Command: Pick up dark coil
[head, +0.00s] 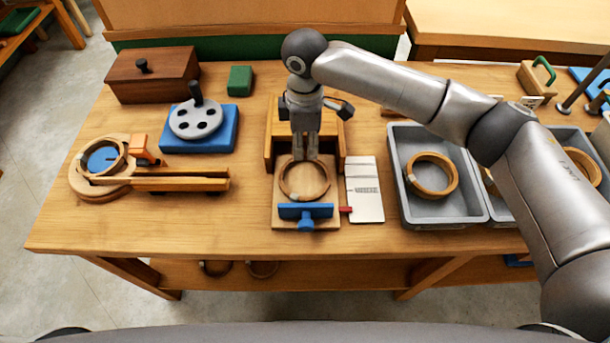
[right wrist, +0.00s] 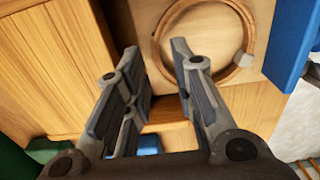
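A thin brown coil (head: 283,187) lies flat on the wooden fixture (head: 280,214) at the middle of the table. In the right wrist view the coil (right wrist: 251,32) shows as a ring with a pale tag or band on one side. My right gripper (head: 305,157) points down at the coil's far edge in the head view. The coil's far edge is partly hidden behind the fingers in the head view. My left gripper is not in view.
A blue clamp (head: 306,212) sits at the fixture's front, with a white card (head: 365,190) to its right. A grey tray (head: 402,205) holds a lighter tan coil (head: 432,190). At left are a wooden round jig (head: 87,190) and a blue-based disc device (head: 222,140). The front-left tabletop is clear.

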